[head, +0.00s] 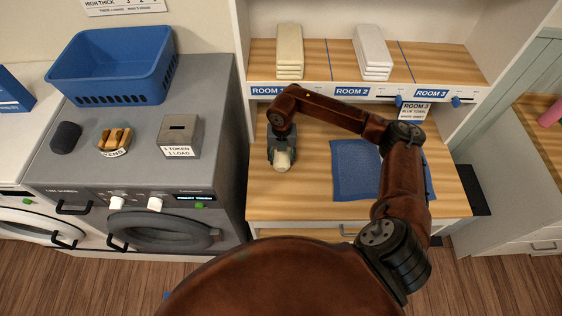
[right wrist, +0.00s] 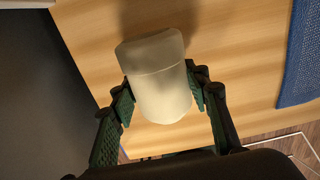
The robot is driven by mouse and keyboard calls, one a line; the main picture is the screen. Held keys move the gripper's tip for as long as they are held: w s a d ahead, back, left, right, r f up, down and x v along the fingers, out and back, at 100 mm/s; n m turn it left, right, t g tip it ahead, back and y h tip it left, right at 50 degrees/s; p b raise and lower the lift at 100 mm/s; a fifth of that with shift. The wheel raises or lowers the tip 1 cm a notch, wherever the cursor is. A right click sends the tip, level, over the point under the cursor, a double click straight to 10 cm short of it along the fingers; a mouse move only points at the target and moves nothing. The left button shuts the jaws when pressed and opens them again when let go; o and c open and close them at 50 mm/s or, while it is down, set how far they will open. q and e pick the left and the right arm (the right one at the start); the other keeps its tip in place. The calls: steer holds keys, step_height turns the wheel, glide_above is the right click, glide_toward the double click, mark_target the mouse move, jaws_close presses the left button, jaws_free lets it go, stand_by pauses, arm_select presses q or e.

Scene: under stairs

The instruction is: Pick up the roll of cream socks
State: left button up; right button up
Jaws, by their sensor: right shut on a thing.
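The roll of cream socks (right wrist: 160,85) is between the two fingers of my right gripper (right wrist: 165,100) in the right wrist view. Both fingers press against its sides, so the gripper is shut on it. In the head view the cream roll (head: 282,160) shows just below my right gripper (head: 281,156), over the left part of the wooden worktop (head: 310,185). I cannot tell whether the roll touches the worktop. My left gripper is not in view.
A blue towel (head: 352,170) lies on the worktop to the right, partly behind my right arm. A shelf with folded cream (head: 289,50) and white towels (head: 371,52) stands above. Left is a grey washer (head: 95,170) with a blue basket (head: 112,68), dark roll (head: 66,137) and token box (head: 180,135).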

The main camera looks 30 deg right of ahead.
mark_target(285, 163)
steer(key=s+r, duration=0.2)
steer(key=r, duration=0.1)
steer(key=s+r, duration=0.1)
steer(key=shift+s+a+r, duration=0.15)
steer(key=shift+s+a, duration=0.1)
steer(key=shift+a, duration=0.15)
steer(key=s+a+r, duration=0.2)
steer(key=s+r, duration=0.2)
steer(key=s, duration=0.5)
steer(key=shift+s+a+r+b, duration=0.15)
steer(key=shift+a+r+b, duration=0.2)
steer(key=shift+b, duration=0.1)
